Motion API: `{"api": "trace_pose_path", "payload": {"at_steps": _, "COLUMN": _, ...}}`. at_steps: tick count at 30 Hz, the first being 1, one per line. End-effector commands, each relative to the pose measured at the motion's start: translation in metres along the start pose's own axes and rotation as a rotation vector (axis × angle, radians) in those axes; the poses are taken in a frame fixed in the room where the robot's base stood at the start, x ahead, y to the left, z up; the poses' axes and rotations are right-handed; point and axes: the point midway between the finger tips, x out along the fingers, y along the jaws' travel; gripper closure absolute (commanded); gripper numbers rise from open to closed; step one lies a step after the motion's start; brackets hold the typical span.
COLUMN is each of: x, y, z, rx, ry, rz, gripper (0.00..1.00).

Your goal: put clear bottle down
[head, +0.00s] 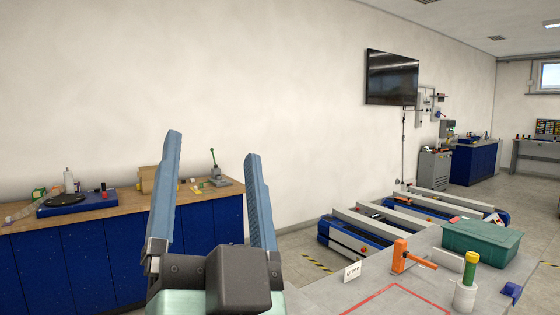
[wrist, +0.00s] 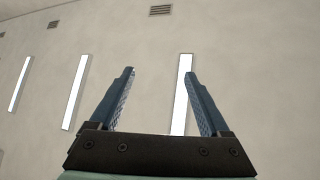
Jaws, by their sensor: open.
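My gripper (head: 211,147) is raised in front of the wall in the head view, its two blue fingers apart with nothing between them. In the wrist view the gripper (wrist: 158,73) is also open and empty, pointing toward the ceiling. I cannot make out a clear bottle for certain. A white bottle (head: 69,181) stands upright on the wooden-topped bench at the left, well away from the gripper. A pale, see-through-looking item (head: 20,213) lies at that bench's left end, too small to identify.
The blue bench (head: 80,253) also holds a blue device with a black disc (head: 67,200). On the grey surface at right are an orange clamp (head: 405,255), a green crate (head: 482,243), a sign (head: 352,272) and a yellow-topped container (head: 467,283). Conveyor-like units (head: 355,236) stand behind.

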Motion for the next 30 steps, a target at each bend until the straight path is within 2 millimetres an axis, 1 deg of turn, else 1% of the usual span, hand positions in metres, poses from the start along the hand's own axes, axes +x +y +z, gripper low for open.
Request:
{"api": "trace_pose_path", "payload": {"at_steps": 1, "x": 0.002, "y": 0.0, "z": -0.033, "rx": -0.165, "ry": 0.049, "rz": 0.019, "gripper": 0.2}}
{"api": "trace_pose_path", "payload": {"at_steps": 3, "x": 0.001, "y": 0.0, "z": -0.062, "rx": -0.349, "ry": 0.087, "rz": 0.054, "gripper": 0.2}}
{"api": "trace_pose_path", "payload": {"at_steps": 6, "x": -0.002, "y": 0.001, "z": -0.089, "rx": -0.514, "ry": 0.118, "rz": 0.096, "gripper": 0.2}}
{"api": "trace_pose_path", "payload": {"at_steps": 7, "x": -0.002, "y": 0.001, "z": -0.093, "rx": -0.543, "ry": 0.122, "rz": 0.104, "gripper": 0.2}}
{"api": "trace_pose_path", "payload": {"at_steps": 10, "x": -0.004, "y": 0.002, "z": -0.1, "rx": -0.592, "ry": 0.129, "rz": 0.119, "gripper": 0.2}}
{"api": "trace_pose_path", "payload": {"at_steps": 17, "x": -0.004, "y": 0.002, "z": -0.099, "rx": -0.591, "ry": 0.127, "rz": 0.119, "gripper": 0.2}}
{"api": "trace_pose_path", "payload": {"at_steps": 20, "x": 0.002, "y": -0.001, "z": -0.104, "rx": -0.59, "ry": 0.126, "rz": 0.118, "gripper": 0.2}}
{"api": "trace_pose_path", "payload": {"at_steps": 25, "x": 0.018, "y": -0.009, "z": -0.12, "rx": -0.588, "ry": 0.126, "rz": 0.117, "gripper": 0.2}}
{"api": "trace_pose_path", "payload": {"at_steps": 29, "x": 0.017, "y": -0.009, "z": -0.119, "rx": -0.587, "ry": 0.126, "rz": 0.117, "gripper": 0.2}}
{"api": "trace_pose_path", "payload": {"at_steps": 30, "x": 0.016, "y": -0.008, "z": -0.118, "rx": -0.587, "ry": 0.126, "rz": 0.117, "gripper": 0.25}}
